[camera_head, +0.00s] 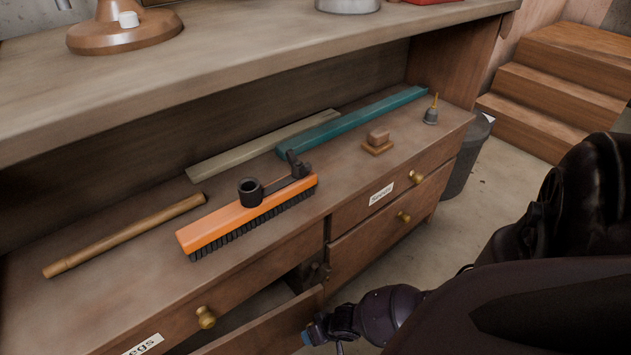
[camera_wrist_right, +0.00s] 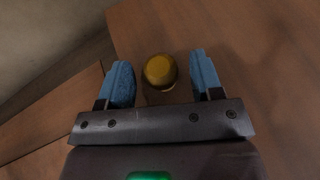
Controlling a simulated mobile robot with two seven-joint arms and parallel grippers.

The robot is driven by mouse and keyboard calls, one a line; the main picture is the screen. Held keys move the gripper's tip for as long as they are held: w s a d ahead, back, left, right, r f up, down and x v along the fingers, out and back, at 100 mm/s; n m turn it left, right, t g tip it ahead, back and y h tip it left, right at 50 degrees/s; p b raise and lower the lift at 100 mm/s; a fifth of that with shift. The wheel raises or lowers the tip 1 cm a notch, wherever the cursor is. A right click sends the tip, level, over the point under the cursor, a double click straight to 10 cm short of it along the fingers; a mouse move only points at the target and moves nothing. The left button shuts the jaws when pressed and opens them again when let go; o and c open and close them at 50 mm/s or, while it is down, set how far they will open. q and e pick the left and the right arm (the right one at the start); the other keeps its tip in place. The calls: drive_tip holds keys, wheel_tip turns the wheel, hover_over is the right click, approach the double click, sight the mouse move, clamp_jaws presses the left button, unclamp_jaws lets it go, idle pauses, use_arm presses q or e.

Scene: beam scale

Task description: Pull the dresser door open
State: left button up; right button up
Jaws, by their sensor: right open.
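The wooden dresser (camera_head: 345,215) has drawer fronts with brass knobs. Its lower left front panel, the door (camera_head: 262,332), stands out from the body, with a dark gap behind it. My right gripper (camera_head: 308,336) is low at the outer side of this panel, partly cut off and small in the head view. In the right wrist view my right gripper (camera_wrist_right: 163,85) is open, with blue fingers on either side of a round brass knob (camera_wrist_right: 160,71). A gap shows between knob and fingers. In the head view this knob is hidden. My left gripper is not in view.
An orange brush (camera_head: 235,220), a wooden rod (camera_head: 125,235), a teal bar (camera_head: 350,120) and small items lie on the dresser's lower top. A grey bin (camera_head: 465,160) and wooden steps (camera_head: 555,90) stand at the right. Floor (camera_head: 480,210) in front is clear.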

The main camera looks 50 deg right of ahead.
clamp_jaws()
idle(0.3)
drive_tip(key=shift+s, duration=0.1)
